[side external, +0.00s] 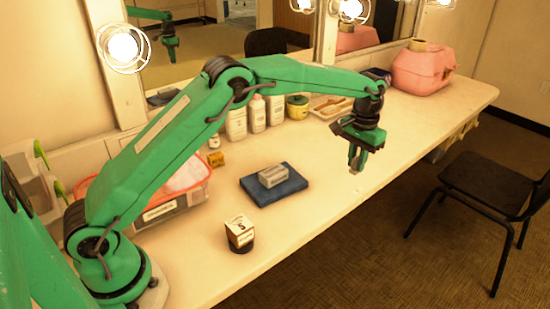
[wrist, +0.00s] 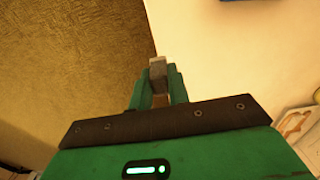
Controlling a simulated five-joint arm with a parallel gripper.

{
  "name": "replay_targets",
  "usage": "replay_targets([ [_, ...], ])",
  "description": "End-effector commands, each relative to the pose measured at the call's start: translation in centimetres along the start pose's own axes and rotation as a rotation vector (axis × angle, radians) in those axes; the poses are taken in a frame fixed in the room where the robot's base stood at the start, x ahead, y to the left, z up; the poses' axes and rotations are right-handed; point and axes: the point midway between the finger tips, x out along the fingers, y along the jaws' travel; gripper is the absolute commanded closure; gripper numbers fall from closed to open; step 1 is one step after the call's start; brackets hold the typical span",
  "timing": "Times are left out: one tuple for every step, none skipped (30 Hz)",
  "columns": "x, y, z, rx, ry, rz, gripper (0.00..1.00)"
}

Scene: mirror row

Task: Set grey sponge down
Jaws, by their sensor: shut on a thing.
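My gripper (side external: 356,160) is at the end of my outstretched arm, near the counter's front edge in the side view. It is shut on a small grey block, which I take to be the grey sponge (wrist: 158,68). In the wrist view the sponge sits between the two green fingers, where the counter edge meets the brown floor behind. My fingers hide part of it. The sponge appears to be held above the counter; the exact height is unclear.
A light grey block (side external: 272,176) lies on a blue pad (side external: 290,188). White bottles (side external: 256,113), a tray (side external: 328,107) and a pink case (side external: 424,70) line the back. A black chair (side external: 490,185) stands off the counter.

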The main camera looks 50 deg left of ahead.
Motion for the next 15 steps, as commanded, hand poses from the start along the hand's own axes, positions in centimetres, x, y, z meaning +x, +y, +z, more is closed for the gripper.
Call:
replay_targets([
  [0.4, -0.6, -0.4, -0.002, 0.0, 0.0, 1.0],
  [0.7, -1.0, -0.6, -0.002, 0.0, 0.0, 1.0],
  [1.1, -1.5, -0.9, -0.003, -0.001, 0.0, 1.0],
  [1.3, -1.9, -1.1, -0.004, -0.001, 0.0, 1.0],
  [1.6, -2.3, -1.4, -0.003, 0.0, 0.0, 1.0],
  [2.0, -2.9, -1.7, -0.003, -0.001, 0.0, 1.0],
  [2.3, -3.3, -2.0, -0.004, 0.0, 0.0, 1.0],
  [2.6, -3.7, -2.2, -0.004, 0.0, 0.0, 1.0],
  [3.0, -4.2, -2.6, -0.003, 0.0, 0.0, 1.0],
  [3.3, -4.7, -2.9, -0.003, 0.0, 0.0, 1.0],
  [3.6, -5.1, -3.1, -0.003, 0.0, 0.0, 1.0],
  [4.0, -5.6, -3.4, -0.003, 0.001, 0.0, 1.0],
  [4.2, -6.0, -3.7, -0.003, 0.001, 0.0, 1.0],
  [4.5, -6.4, -3.9, -0.002, 0.001, 0.0, 1.0],
  [4.9, -6.9, -4.2, -0.003, 0.0, 0.0, 1.0],
])
